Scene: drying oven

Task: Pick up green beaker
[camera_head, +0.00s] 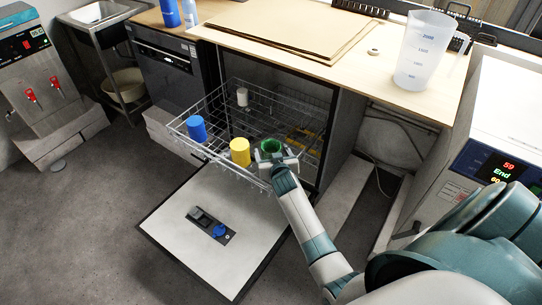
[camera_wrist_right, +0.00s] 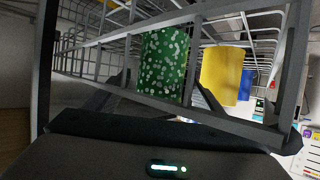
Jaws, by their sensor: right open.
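The green beaker (camera_head: 271,146) stands in the pulled-out wire rack (camera_head: 213,160), near its front right part in the head view. In the right wrist view the green beaker (camera_wrist_right: 164,66) is speckled with pale spots and sits behind a grey rack bar. My right gripper (camera_head: 272,158) is at the green beaker, partly covering it in the head view. In the right wrist view the dark fingers of my right gripper (camera_wrist_right: 160,97) are open, one on each side of the beaker's lower part. Whether they touch it I cannot tell. My left gripper is not in view.
A yellow beaker (camera_head: 240,152) stands just left of the green one, with a blue beaker (camera_head: 197,129) farther left and a white one (camera_head: 242,97) behind. The open oven door (camera_head: 200,255) lies below the rack. A wooden counter (camera_head: 290,55) is above.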

